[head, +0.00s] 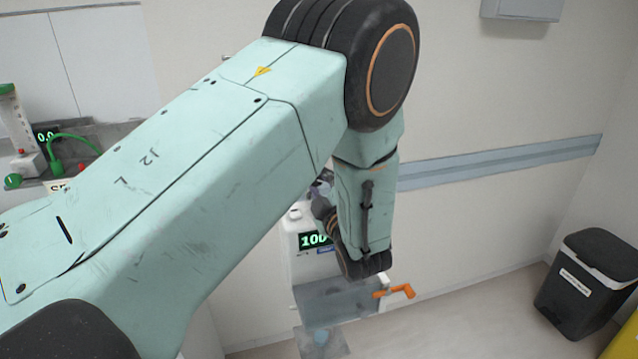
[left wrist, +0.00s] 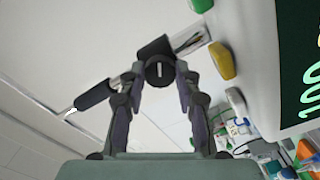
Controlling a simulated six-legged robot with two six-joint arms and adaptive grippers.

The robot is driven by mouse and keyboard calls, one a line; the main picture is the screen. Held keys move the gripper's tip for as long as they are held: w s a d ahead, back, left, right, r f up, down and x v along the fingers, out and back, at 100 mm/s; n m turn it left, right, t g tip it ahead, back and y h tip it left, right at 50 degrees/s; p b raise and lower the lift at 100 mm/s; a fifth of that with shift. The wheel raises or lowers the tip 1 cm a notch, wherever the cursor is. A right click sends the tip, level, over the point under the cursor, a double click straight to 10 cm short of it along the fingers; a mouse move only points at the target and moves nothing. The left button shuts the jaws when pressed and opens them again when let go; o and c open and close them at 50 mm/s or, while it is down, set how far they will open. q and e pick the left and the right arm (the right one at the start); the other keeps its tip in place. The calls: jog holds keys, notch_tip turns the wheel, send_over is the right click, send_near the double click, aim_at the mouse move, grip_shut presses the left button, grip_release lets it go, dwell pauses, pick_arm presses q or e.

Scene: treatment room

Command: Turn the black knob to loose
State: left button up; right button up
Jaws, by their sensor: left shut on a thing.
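The black knob (left wrist: 158,71) has a white line on its face and sits between the fingertips of my left gripper (left wrist: 159,80) in the left wrist view. The gripper is shut on it. In the head view my left arm comes in from the left and reaches down to a white device (head: 300,222) with a green "100" display (head: 313,240). The arm hides the knob there, and most of the gripper. The display also shows at the right of the left wrist view (left wrist: 300,88). My right gripper is in neither view.
A yellow button (left wrist: 222,60) is right of the fingers. A dark handle (left wrist: 94,95) is at their left. An orange crank (head: 397,292) sticks out at the device's lower right. A black bin (head: 590,285) stands far right. Another station with a green hose (head: 60,145) is far left.

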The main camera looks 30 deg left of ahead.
pick_arm(q)
jog(key=shift+w+d, duration=0.1)
jog(key=o, duration=1.1)
jog(key=shift+d, duration=0.1)
jog(key=shift+o, duration=0.2)
